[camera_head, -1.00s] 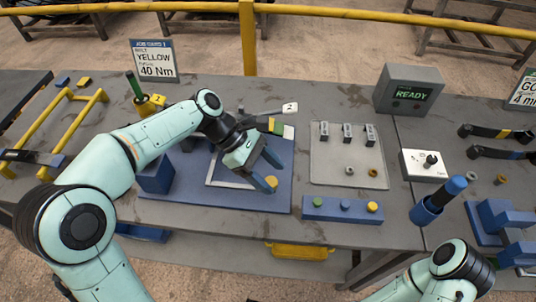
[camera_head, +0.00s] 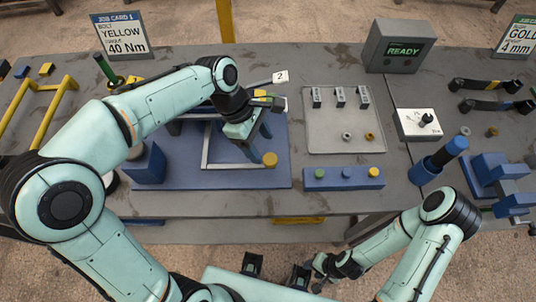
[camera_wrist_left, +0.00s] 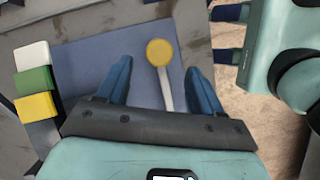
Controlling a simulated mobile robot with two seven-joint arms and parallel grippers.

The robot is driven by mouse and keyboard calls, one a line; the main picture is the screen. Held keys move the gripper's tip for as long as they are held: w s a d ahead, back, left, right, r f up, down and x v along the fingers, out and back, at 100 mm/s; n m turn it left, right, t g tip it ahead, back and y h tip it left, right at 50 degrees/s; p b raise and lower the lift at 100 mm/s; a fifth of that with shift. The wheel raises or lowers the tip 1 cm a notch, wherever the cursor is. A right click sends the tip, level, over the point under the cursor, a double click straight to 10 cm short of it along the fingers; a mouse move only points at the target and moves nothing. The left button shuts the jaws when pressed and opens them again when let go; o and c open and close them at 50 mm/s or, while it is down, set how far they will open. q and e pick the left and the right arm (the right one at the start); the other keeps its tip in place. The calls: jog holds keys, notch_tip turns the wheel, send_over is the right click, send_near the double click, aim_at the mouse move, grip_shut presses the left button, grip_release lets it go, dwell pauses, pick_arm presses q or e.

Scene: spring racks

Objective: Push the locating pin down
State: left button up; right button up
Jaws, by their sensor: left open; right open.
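A pin with a round yellow head (camera_head: 270,159), which I take to be the locating pin, stands near the front right of the blue fixture plate (camera_head: 200,178). My left gripper (camera_head: 259,143) is open over the plate, close to the pin.
A blue block with coloured buttons (camera_head: 345,180) and a grey tray (camera_head: 318,138) with small parts lie right of the plate. A blue cylindrical tool (camera_head: 445,155) stands farther right. White, green and yellow blocks (camera_wrist_left: 35,80) sit left of the left gripper.

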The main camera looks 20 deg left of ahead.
aim_at(270, 158)
pick_arm(q)
jog(key=x, duration=0.5)
jog(key=shift+d+f+b, duration=0.15)
jog(key=shift+f+b, duration=0.15)
pick_arm(e)
jog(key=shift+s+f, duration=0.2)
jog(key=shift+f, duration=0.3)
